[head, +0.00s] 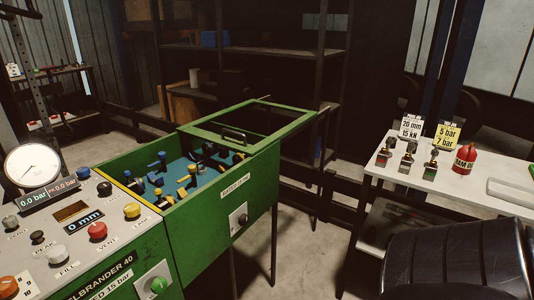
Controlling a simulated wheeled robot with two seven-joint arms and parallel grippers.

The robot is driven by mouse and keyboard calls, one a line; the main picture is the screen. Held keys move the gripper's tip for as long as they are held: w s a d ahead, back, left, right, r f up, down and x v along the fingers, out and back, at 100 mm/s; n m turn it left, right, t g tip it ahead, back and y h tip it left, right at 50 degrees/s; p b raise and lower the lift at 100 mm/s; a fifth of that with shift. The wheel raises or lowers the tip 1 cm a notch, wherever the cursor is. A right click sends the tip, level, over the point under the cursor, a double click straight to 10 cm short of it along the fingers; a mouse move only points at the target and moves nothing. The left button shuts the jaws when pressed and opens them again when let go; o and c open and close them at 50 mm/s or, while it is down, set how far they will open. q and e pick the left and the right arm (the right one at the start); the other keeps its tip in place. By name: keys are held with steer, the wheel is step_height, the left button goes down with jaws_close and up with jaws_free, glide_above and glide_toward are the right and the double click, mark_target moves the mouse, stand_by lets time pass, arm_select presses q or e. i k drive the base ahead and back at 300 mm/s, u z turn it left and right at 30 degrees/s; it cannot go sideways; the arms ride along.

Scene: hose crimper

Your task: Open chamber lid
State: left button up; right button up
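The green chamber (222,215) stands in the middle of the head view, joined to the control panel at left. Its near-left part is uncovered, showing a blue-green floor (203,172) with several blue, yellow and black fittings. The chamber lid (285,134) is a green frame with a dark window. It lies flat over the far-right end and appears to reach past the chamber there. A dark handle (235,132) sits on its near-left edge. Neither of my grippers shows in this view, and nothing is seen touching the lid or its handle.
The control panel (50,262) carries a round gauge (32,166), several knobs and buttons. A white side table (463,185) at right holds clamp-like pieces, a red cylinder (465,159) and label cards. Dark shelving stands behind. Bare floor (300,235) lies between chamber and table.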

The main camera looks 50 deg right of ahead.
mark_target(189, 129)
steer(key=z, duration=0.4)
steer(key=k, duration=1.05)
steer(key=z, duration=1.3)
steer(key=i, duration=1.05)
steer(key=u, duration=0.7)
steer(key=i, duration=0.85)
steer(key=u, duration=0.95)
